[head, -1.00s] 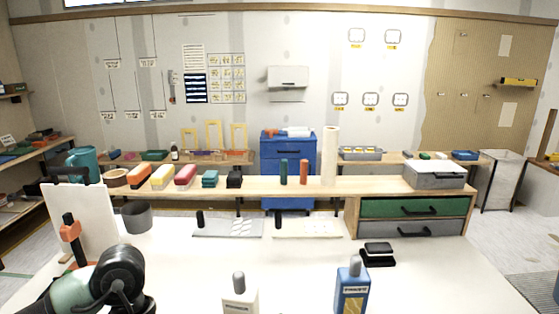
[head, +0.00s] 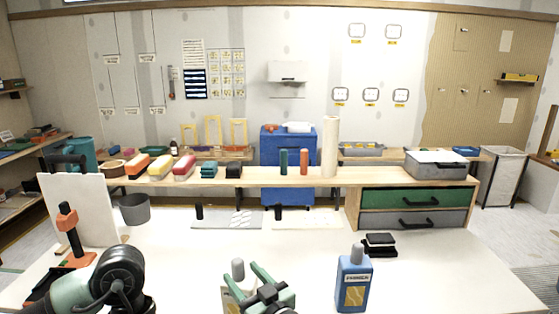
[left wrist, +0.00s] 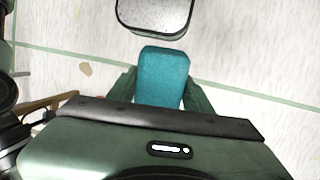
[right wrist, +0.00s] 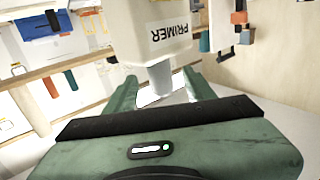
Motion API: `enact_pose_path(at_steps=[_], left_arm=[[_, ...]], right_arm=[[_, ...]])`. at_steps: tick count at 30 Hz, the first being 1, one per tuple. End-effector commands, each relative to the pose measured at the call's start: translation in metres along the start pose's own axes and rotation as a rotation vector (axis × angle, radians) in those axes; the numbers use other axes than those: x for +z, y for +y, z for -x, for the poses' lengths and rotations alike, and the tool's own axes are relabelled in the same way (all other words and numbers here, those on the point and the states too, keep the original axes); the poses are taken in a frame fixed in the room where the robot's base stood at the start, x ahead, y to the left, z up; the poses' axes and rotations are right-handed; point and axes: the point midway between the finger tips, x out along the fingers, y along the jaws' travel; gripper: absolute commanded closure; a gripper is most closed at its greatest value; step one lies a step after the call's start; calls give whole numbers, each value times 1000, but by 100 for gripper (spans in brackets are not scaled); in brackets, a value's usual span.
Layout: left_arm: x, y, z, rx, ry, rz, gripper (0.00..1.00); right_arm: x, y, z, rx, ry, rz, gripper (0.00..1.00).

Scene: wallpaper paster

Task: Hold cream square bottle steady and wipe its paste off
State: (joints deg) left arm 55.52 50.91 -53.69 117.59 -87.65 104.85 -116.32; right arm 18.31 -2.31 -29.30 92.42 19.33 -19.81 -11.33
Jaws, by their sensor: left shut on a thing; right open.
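The cream square bottle (head: 229,299) stands on the white table at the front, partly covered by my right gripper (head: 262,282). In the right wrist view the cream bottle (right wrist: 155,30) shows a PRIMER label, and its grey cap (right wrist: 160,78) lies between the open fingers of my right gripper (right wrist: 161,92). I cannot tell whether the fingers touch it. No paste can be made out on the visible faces. In the left wrist view my left gripper (left wrist: 160,95) is shut on a teal sponge-like block (left wrist: 163,75). The left gripper's fingers do not show in the head view.
A blue bottle (head: 353,282) stands to the right of the cream one. A speckled grey dish (left wrist: 155,14) lies just beyond the teal block. Black pads (head: 379,245), a grey cup (head: 134,209) and a white board (head: 80,208) stand further back.

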Motion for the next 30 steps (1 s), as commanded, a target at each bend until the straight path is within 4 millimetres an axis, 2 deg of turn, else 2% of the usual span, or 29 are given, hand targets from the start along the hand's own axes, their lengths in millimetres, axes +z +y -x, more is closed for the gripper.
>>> enact_pose_path(at_steps=[1,7,20,24,26,30], left_arm=[[-2,-1,-8,0,0,0,92],[-5,-3,-18,0,0,0,92],[-5,-3,-19,0,0,0,92],[-5,-3,-19,0,0,0,92],[-5,-3,-19,0,0,0,92],[-5,-3,-19,0,0,0,92]], right_arm=[[3,0,-8,0,2,-1,46],[2,0,-26,0,1,0,46],[0,0,-32,0,0,0,46],[0,0,-32,0,0,0,85],[0,0,-32,0,0,0,100],[0,0,-32,0,0,0,100]])
